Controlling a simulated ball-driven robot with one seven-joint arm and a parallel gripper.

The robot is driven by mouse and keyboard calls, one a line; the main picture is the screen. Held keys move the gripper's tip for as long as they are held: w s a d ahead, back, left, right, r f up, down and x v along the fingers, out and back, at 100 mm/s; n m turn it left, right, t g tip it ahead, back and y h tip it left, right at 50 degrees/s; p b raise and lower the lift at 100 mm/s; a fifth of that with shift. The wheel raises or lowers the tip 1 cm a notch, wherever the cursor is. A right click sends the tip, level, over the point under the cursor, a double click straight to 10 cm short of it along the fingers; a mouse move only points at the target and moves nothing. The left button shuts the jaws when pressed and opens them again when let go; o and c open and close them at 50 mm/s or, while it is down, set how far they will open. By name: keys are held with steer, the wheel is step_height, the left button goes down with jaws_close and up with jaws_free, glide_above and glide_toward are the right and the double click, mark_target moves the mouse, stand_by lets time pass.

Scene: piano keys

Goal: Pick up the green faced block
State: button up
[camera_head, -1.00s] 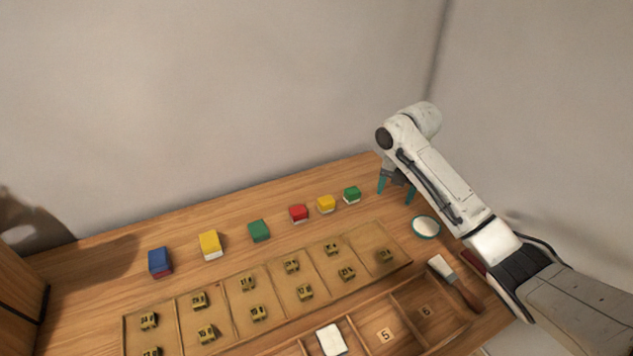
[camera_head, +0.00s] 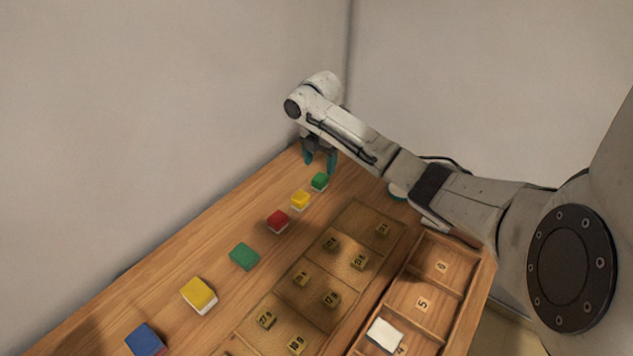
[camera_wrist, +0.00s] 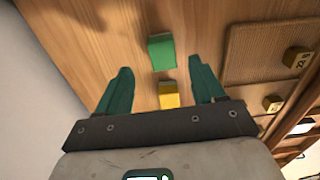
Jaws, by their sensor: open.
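A green-topped block with a pale lower side (camera_head: 319,181) stands at the far end of a row of coloured blocks. It also shows in the wrist view (camera_wrist: 161,52), ahead of a yellow block (camera_wrist: 168,95). My gripper (camera_head: 320,166) is open and empty, just above and behind this green block in the head view. In the wrist view the block lies between the lines of the two teal fingers (camera_wrist: 160,66), near their tips; I see no contact. A second green block (camera_head: 244,256) sits further down the row.
A yellow block (camera_head: 300,200) and a red block (camera_head: 278,221) are close by in the row. A larger yellow block (camera_head: 199,294) and a blue one (camera_head: 146,340) are nearer. A shallow tray (camera_head: 366,212) with numbered blocks lies to the right. The wall rises behind.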

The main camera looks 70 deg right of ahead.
mark_target(321, 176)
steer(key=shift+s+d+f+p, duration=0.1)
steer(key=shift+f+p, duration=0.05)
steer(key=shift+f, duration=1.5)
steer(key=shift+s+f+p, duration=0.1)
steer(key=shift+f+p, duration=0.05)
steer(key=shift+f, duration=1.5)
steer(key=shift+c, duration=0.5)
steer(key=c, duration=0.9)
steer(key=shift+c, duration=0.2)
steer(key=shift+r, duration=0.15)
